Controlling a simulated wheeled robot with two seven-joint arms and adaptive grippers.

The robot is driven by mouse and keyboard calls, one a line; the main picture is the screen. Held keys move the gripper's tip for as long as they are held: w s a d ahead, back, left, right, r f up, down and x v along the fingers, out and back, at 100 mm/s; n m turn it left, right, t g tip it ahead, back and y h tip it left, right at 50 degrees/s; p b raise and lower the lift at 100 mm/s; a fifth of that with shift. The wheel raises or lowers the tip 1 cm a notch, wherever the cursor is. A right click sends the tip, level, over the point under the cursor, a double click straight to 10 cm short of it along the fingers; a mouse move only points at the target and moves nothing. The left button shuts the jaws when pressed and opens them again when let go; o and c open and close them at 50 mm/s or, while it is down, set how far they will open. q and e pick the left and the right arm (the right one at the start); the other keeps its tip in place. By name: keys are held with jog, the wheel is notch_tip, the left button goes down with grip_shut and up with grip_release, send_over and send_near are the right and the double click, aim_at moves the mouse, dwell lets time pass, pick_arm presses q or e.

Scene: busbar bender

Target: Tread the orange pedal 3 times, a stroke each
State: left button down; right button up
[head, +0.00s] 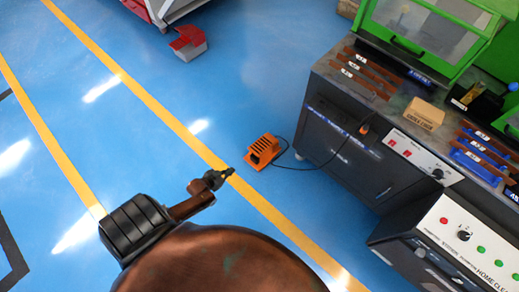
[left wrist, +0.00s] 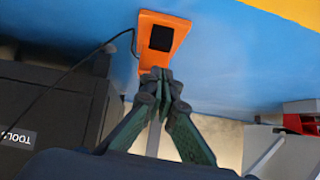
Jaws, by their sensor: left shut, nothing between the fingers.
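The orange pedal (head: 263,152) sits on the blue floor in front of the dark machine cabinet, with a black cable running from it. In the left wrist view the orange pedal (left wrist: 162,40) shows its black pad, just beyond my fingertips. My left gripper (head: 229,172) is shut and empty, to the lower left of the pedal in the head view. In the left wrist view its fingertips (left wrist: 158,74) overlap the pedal's near edge; I cannot tell whether they touch it. My right gripper is in neither view.
The dark cabinet (head: 345,150) with the green machine (head: 425,35) stands to the right. The control panel (head: 470,240) is at the lower right. Blue floor left of the pedal is clear, crossed by yellow lines.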

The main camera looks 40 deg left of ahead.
aim_at(254, 151)
pick_arm(q)
jog(key=w+a+r+t+b, duration=0.1)
jog(key=w+r+t+b, duration=0.2)
jog(key=w, duration=0.8)
jog(key=shift+w+a+r+h+b, duration=0.15)
jog(key=shift+w+r+h+b, duration=0.2)
jog(key=shift+b, duration=0.7)
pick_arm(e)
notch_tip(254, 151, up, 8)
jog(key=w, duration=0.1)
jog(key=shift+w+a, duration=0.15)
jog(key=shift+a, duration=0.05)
pick_arm(q)
jog(key=shift+w+f, duration=0.1)
